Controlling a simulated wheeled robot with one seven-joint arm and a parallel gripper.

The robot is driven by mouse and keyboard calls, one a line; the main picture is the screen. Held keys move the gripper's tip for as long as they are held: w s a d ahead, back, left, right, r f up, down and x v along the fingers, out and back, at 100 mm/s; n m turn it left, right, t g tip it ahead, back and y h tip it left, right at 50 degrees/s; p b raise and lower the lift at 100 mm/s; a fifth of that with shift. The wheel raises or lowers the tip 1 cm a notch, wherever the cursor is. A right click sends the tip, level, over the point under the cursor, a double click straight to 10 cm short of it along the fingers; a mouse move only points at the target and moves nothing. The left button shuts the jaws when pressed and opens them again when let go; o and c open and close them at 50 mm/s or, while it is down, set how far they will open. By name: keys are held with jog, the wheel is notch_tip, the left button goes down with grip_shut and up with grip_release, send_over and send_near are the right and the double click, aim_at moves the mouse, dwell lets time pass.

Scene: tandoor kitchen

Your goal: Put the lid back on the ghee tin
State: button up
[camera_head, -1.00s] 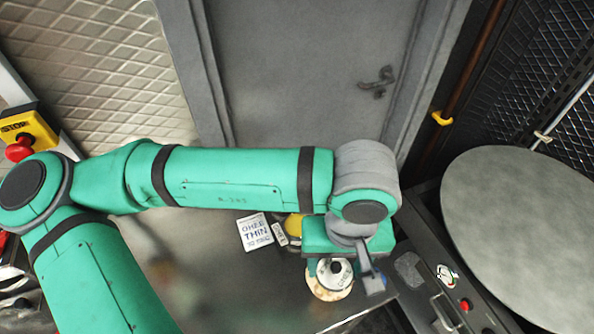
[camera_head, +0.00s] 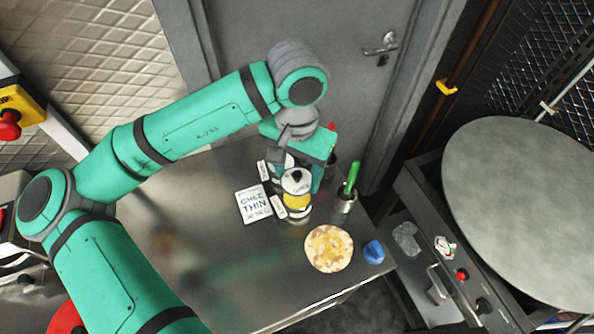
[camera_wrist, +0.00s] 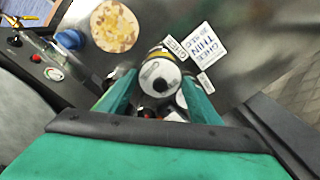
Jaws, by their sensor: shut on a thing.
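My gripper (camera_head: 297,182) is shut on a round pale lid (camera_head: 296,181) with a dark knob. The wrist view shows the lid (camera_wrist: 160,76) between my fingers (camera_wrist: 158,88). An open tin with yellow contents (camera_head: 298,204) stands on the steel table just in front of the lid in the head view. The lid overlaps its far side there. In the wrist view only a strip of this tin (camera_wrist: 158,51) shows past the lid's edge. The lid looks raised and not seated on it; the exact gap cannot be told.
A card reading "THIN" (camera_head: 253,205) and a small label (camera_head: 279,207) lie left of the tin. A metal cup (camera_head: 344,203) with a green-handled tool stands right. A speckled round (camera_head: 329,249) and a blue object (camera_head: 373,252) lie nearer the front. The table's (camera_head: 190,230) left part is clear.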

aim_at(296, 186)
jog(key=shift+w+f, duration=0.15)
jog(key=shift+f, duration=2.2)
jog(key=shift+a+f, duration=0.15)
jog(key=shift+f, duration=0.7)
jog(key=shift+d, duration=0.2)
jog(key=shift+a, duration=0.1)
jog(key=shift+f, duration=0.1)
jog(key=shift+s, duration=0.2)
